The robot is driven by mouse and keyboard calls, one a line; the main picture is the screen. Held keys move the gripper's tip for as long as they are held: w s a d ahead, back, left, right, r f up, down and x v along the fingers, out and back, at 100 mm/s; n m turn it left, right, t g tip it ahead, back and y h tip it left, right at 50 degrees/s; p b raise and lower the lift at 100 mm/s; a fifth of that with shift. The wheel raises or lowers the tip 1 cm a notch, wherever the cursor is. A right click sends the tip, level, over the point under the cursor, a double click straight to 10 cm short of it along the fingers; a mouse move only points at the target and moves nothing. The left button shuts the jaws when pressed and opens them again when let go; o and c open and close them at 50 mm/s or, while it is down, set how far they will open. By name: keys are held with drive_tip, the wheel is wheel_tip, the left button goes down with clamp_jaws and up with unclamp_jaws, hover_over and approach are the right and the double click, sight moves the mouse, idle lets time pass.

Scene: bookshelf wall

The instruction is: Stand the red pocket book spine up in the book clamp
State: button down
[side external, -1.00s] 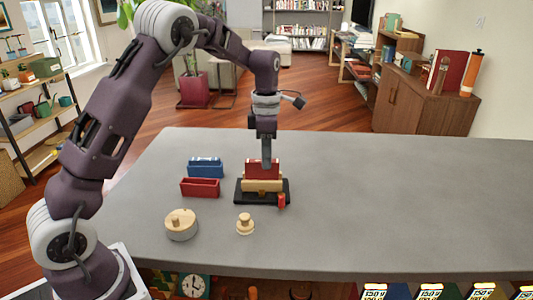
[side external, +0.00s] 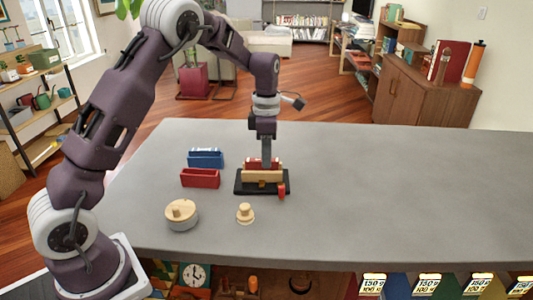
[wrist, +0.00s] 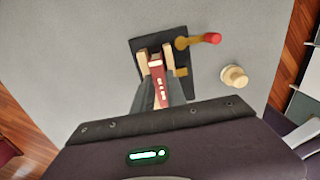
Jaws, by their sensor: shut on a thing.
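The red pocket book (side external: 262,162) is upright between the wooden jaws of the book clamp (side external: 262,176), its lower part hidden by the near jaw. My gripper (side external: 265,157) points straight down from above, shut on the book. In the wrist view, my gripper's fingers (wrist: 160,91) hold the book, and its red spine (wrist: 159,84) with pale marks faces up at the camera. The clamp's wooden jaws (wrist: 142,63) stand on both sides of it on a black base (wrist: 150,43). I cannot tell whether the book touches the base. The clamp's red-ended handle (wrist: 212,38) sticks out at one side.
A red open bin (side external: 200,179) and a blue bin (side external: 206,158) stand left of the clamp. The grey table (side external: 400,190) is clear on the right.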

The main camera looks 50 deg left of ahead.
drive_tip(key=c, duration=0.9)
unclamp_jaws()
drive_tip(key=shift+r, duration=3.5)
